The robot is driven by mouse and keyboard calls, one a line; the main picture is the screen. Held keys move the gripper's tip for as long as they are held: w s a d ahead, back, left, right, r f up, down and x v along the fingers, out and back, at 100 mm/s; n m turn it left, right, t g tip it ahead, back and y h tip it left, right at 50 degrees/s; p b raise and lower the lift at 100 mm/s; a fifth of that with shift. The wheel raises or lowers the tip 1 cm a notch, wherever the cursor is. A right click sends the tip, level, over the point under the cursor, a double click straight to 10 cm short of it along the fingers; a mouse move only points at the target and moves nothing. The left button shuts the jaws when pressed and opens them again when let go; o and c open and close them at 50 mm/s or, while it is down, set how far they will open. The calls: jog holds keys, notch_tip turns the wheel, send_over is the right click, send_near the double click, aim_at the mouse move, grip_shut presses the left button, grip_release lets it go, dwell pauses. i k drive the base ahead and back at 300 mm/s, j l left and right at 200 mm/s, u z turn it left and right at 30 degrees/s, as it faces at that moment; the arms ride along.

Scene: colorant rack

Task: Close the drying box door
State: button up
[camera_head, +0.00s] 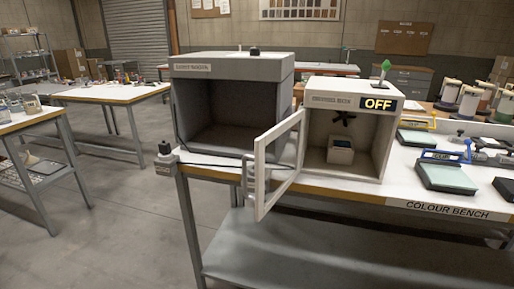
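The drying box (386,143) is a cream box on the bench, with a dark "OFF" sign on its upper right front. Its door (261,180) is a light frame with a clear pane and a handle (247,178). The door stands wide open, swung out from the box's left side and past the bench's front edge. Inside the box are a dark fan (343,117) and a small white block with a dark top (341,150). My gripper is not in view.
A larger grey booth (234,67) stands left of the box, with a small dark device (164,149) at the bench corner. The colour bench (450,209) holds panels and tools at right. Open floor (118,215) lies left of the bench.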

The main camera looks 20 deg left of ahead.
aim_at(261, 209)
jog(key=i+j, duration=0.25)
jog(key=j, duration=0.15)
jog(key=i+j, duration=0.2)
jog(key=j, duration=0.25)
jog(key=i+j, duration=0.25)
jog(key=j, duration=0.15)
jog(key=i+j, duration=0.25)
jog(key=j, duration=0.2)
jog(key=k+l+u, duration=0.1)
jog(key=k+u, duration=0.2)
jog(key=k, duration=0.15)
jog(key=k+u, duration=0.3)
jog(key=k+l, duration=0.05)
jog(key=k, duration=0.05)
